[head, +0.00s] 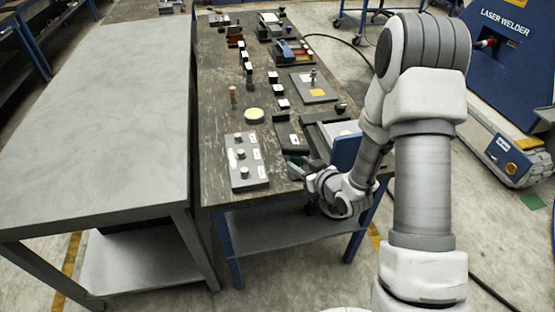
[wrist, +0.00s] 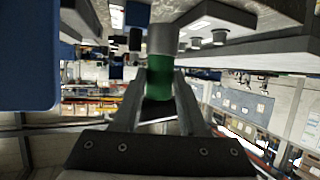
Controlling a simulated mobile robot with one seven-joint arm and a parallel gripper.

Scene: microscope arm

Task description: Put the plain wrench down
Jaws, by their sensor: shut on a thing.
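My gripper (head: 302,173) is at the near edge of the dark workbench, low over its front right part. The wrench's far end is not clear there. In the head view only a small greenish bit shows by the fingers, and my wrist hides the rest. I cannot tell whether the wrench touches the bench.
A grey block with several knobs (head: 240,173) lies left of my gripper. A dark tray (head: 291,137) and a blue upright panel (head: 345,151) are close by. Small parts line the workbench (head: 215,110) farther back. A bare grey table (head: 95,120) stands left.

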